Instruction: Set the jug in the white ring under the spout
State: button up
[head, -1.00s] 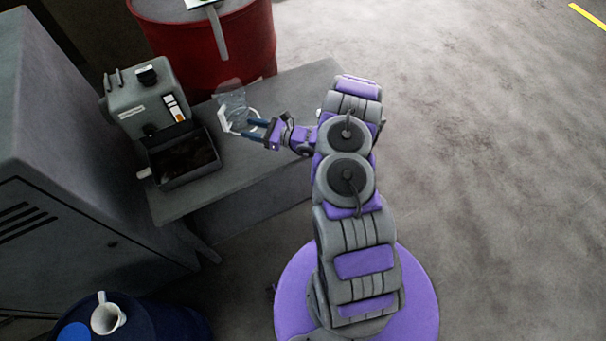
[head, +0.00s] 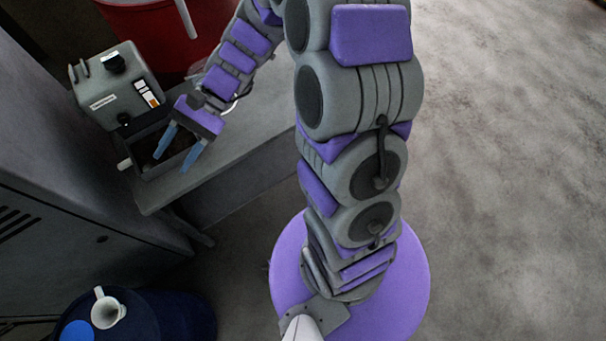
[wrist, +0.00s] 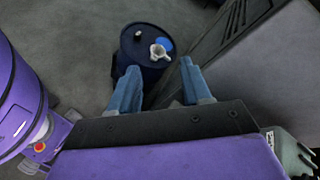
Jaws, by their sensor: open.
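A white jug (head: 108,311) with a handle stands upright on the blue drum at the lower left; it also shows between my fingers in the distance in the wrist view (wrist: 158,51). My gripper (head: 177,152) is open and empty above the dark tray on the bench, well apart from that jug; its two blue fingers also show in the wrist view (wrist: 160,70). A small part of a white curved edge, perhaps the white ring (head: 234,104), shows beside my wrist. My arm hides most of that spot. A pale spout-like bar (head: 186,18) hangs by the red drum.
The grey bench (head: 240,135) holds a grey machine (head: 115,88) and a dark tray (head: 150,165) at its left end. A grey cabinet (head: 60,220) stands at the left. A blue disc (head: 77,331) lies on the blue drum (head: 140,318). The floor at right is clear.

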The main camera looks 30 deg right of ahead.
jog(key=s+d+r+n+t+h, duration=0.2)
jog(key=s+d+n+h, duration=0.5)
jog(key=s+d+h, duration=0.5)
jog(key=s+d+r, duration=0.1)
jog(key=s+d, duration=0.3)
jog(key=s, duration=0.4)
jog(key=shift+s+d+h, duration=0.15)
jog(key=shift+d+h, duration=0.25)
jog(key=shift+r, duration=0.1)
dwell(0.9)
